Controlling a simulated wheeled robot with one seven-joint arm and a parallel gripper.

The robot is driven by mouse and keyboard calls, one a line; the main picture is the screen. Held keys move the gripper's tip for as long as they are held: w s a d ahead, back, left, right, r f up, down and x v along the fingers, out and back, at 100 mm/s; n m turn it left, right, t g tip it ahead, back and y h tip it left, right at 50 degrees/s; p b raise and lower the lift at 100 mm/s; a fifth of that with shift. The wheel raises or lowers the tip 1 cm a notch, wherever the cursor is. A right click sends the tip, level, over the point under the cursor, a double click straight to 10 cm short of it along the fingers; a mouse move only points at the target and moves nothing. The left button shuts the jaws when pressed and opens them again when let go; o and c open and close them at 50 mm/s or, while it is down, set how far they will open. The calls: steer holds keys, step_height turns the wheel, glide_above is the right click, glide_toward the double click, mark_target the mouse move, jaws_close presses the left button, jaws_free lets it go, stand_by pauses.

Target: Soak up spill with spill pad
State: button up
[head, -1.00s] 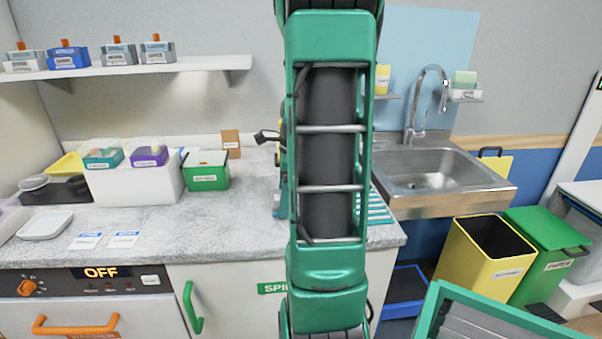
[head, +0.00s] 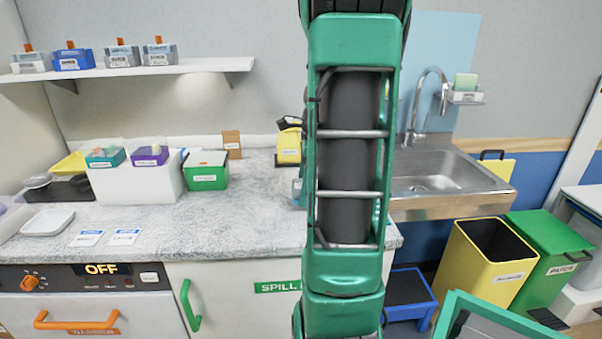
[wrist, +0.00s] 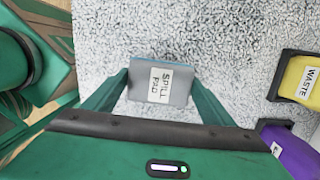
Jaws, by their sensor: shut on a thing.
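The spill pad (wrist: 172,76) is a flat grey piece with a white label reading "SPILL PAD". In the wrist view it sits between the two green fingers of my gripper (wrist: 160,88), which is shut on it. The speckled grey counter (wrist: 110,30) lies behind it in that view. In the head view my green arm hides the gripper and most of the pad's surroundings. I cannot make out a spill on the visible part of the counter (head: 235,225).
A yellow waste container (wrist: 300,78) and a purple object (wrist: 283,140) are right of the gripper in the wrist view. In the head view, a green box (head: 206,172) stands on the counter and a sink (head: 465,185) is at right. The counter's front middle is clear.

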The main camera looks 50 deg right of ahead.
steer(key=shift+a+r, duration=0.1)
steer(key=shift+r, duration=2.2)
steer(key=shift+s, duration=0.1)
